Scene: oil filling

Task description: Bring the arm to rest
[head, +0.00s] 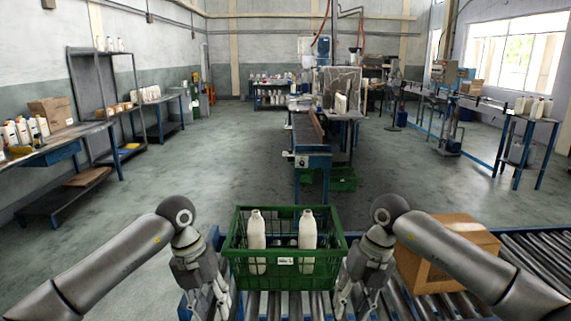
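My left gripper (208,300) hangs in front of and beside the left end of a green crate, fingers pointing down. My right gripper (355,298) hangs at the crate's right end, also pointing down. Both have their fingers apart, with nothing seen between them. The green crate (283,284) stands on the roller conveyor and holds two white bottles. The left bottle (256,238) and the right bottle (307,238) stand upright inside it, apart from each other. I cannot tell whether either gripper touches the crate.
A cardboard box (452,245) sits on the roller conveyor (530,250) to the right, partly behind my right arm. A blue-framed conveyor (312,150) lies ahead. Shelves and a bench with bottles line the left wall. The floor between is open.

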